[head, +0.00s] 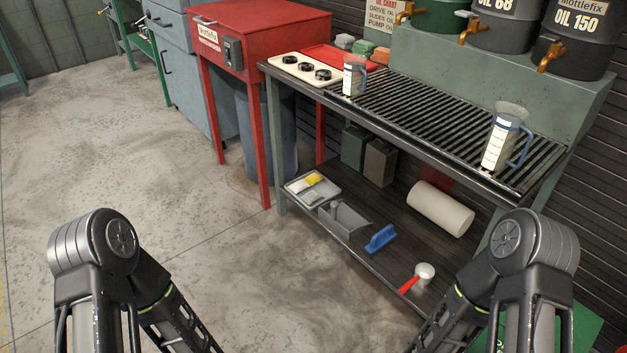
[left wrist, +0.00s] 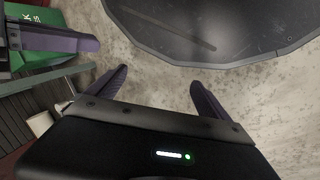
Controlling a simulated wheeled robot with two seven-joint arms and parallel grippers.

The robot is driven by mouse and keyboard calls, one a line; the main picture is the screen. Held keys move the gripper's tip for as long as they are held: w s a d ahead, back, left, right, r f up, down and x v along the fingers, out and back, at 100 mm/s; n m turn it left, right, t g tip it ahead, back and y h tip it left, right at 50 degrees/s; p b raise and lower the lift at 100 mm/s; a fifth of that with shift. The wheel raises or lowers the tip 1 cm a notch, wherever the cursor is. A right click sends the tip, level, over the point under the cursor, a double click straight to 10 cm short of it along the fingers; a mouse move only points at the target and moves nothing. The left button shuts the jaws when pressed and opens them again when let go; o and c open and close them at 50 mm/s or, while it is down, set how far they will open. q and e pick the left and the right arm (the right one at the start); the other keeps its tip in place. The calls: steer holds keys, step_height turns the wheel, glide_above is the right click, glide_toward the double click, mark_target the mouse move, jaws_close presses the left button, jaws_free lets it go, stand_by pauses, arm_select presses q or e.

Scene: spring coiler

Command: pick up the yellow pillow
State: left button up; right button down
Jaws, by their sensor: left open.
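A small yellow piece (head: 314,179), which fits the yellow pillow, lies in a shallow grey tray (head: 296,192) at the left end of the bench's lower shelf. Pale pieces lie beside it in the tray. My left gripper (left wrist: 158,77) shows in the left wrist view, its two purple fingers apart with nothing between them, over bare floor. It is away from the pillow, which I cannot make out in that view. Another purple finger (left wrist: 62,38) at the upper left there appears to be my right gripper's; its opening is unclear. Both grippers are outside the head view.
The lower shelf (head: 365,205) also holds a grey open bin (head: 344,222), a blue brush (head: 380,238), a red-handled scoop (head: 416,277) and a white roll (head: 440,209). The slatted bench top (head: 420,108) overhangs it. A red cabinet (head: 262,40) stands left. Floor in front is clear.

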arm_select(q)
steer(key=shift+c, duration=0.4)
steer(key=shift+r+p, duration=0.25)
steer(key=shift+p, duration=0.05)
steer(key=shift+c, duration=0.7)
step_height(320, 180, up, 18)
steer(key=p, duration=1.7)
steer(key=shift+f+p, duration=0.1)
steer(key=shift+p, duration=0.25)
steer(key=c, duration=0.5)
steer(key=shift+f, duration=0.15)
steer(key=shift+c, duration=0.6)
